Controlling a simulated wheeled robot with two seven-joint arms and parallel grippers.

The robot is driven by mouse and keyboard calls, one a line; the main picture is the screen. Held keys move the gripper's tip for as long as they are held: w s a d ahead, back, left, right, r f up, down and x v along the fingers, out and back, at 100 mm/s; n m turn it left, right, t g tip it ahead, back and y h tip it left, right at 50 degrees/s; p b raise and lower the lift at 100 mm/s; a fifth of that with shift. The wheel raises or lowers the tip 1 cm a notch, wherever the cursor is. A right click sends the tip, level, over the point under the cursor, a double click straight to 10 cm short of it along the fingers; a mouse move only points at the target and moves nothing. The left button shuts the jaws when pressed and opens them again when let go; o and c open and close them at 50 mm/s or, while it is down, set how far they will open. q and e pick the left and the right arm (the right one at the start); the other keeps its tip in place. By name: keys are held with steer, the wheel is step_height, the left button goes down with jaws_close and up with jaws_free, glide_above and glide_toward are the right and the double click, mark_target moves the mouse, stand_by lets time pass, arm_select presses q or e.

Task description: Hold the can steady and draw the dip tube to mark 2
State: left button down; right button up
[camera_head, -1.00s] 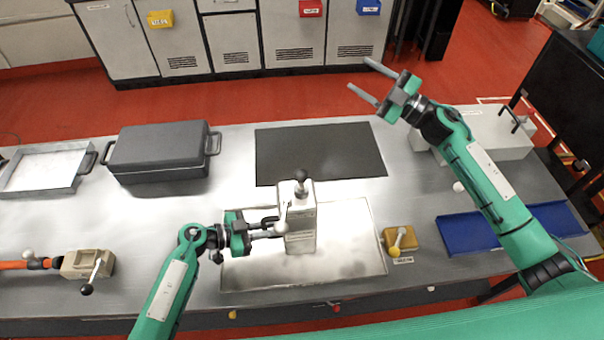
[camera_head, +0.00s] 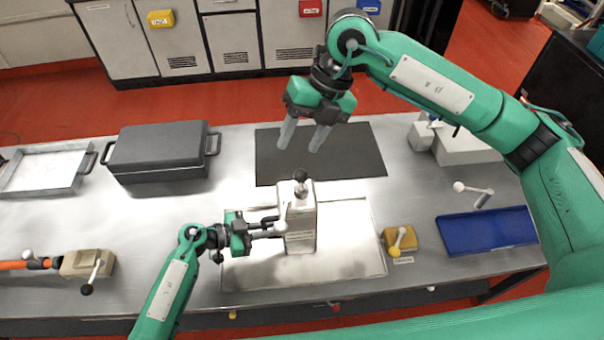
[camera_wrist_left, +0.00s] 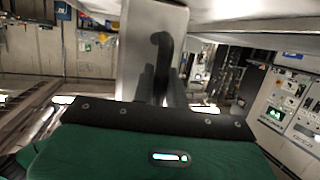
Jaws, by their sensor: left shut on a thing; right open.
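The can (camera_head: 301,228) is a pale, upright box standing in a shallow metal tray (camera_head: 350,268). A dark knob (camera_head: 300,175) on a short stem sticks up from its top; I take this for the end of the dip tube, and no marks can be read. My left gripper (camera_head: 278,226) is shut on the can's side, at the handle. In the left wrist view the can (camera_wrist_left: 152,40) fills the middle, with a dark curved handle (camera_wrist_left: 160,60) in front. My right gripper (camera_head: 302,138) is open and empty, pointing down above and behind the can, over the dark mat.
A dark mat (camera_head: 265,160) lies behind the can. A dark grey case (camera_head: 160,150) and a metal tray (camera_head: 45,170) are at left. A yellow block with a lever (camera_head: 400,240) and a blue tray (camera_head: 485,232) are at right. A beige valve block (camera_head: 85,263) sits front left.

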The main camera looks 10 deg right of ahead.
mark_target(303, 171)
step_height(303, 171, down, 12)
steer(key=h, duration=0.1)
steer(key=t+h, duration=0.1)
steer(key=shift+r+h, duration=0.2)
steer(key=shift+h, duration=0.1)
steer(key=shift+c, duration=0.2)
